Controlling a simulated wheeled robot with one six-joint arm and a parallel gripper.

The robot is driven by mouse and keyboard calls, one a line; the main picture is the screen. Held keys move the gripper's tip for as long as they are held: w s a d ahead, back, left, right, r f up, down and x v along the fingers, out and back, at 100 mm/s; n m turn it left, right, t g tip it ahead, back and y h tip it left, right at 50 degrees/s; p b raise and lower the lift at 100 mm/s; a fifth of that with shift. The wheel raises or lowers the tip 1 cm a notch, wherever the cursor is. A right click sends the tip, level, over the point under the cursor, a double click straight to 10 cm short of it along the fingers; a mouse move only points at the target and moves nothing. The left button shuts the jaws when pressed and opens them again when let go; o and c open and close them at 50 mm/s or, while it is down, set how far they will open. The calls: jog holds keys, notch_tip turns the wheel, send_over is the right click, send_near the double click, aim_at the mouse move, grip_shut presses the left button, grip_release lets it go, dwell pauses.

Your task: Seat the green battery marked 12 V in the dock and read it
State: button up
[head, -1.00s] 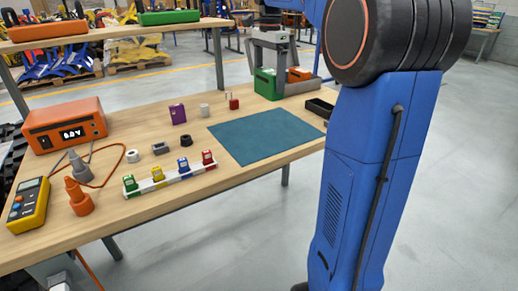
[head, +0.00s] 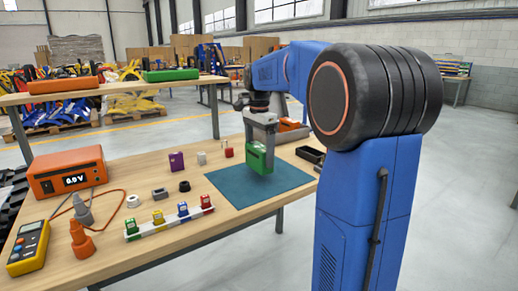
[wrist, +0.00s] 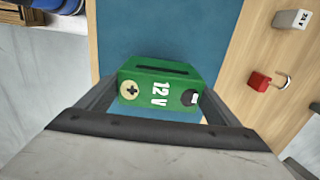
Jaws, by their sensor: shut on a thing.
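The green battery (head: 257,158) is in my gripper (head: 260,142), upright over the teal mat (head: 232,189). In the wrist view the battery (wrist: 160,84) shows its "12 V" mark, a plus sign on a pale disc, a dark disc and a dark slot. My gripper's fingers (wrist: 152,104) are shut on its two sides. It seems a little above the mat; I cannot tell the gap. I cannot tell for sure which thing is the dock. The orange box (head: 68,171) at the left has a display that seems to read 0.0 V.
A yellow meter (head: 27,248) and an orange cone-shaped piece (head: 83,240) stand front left. A white strip (head: 170,224) bears several coloured small blocks. A purple block (head: 176,162) and a red padlock (head: 228,150) stand farther back. A black tray (head: 309,154) lies right of the mat.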

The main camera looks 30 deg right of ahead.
jog(key=shift+f, duration=1.5)
jog(key=shift+f, duration=0.1)
jog(key=o, duration=2)
notch_tip(320, 180, up, 12)
jog(key=shift+r, duration=0.1)
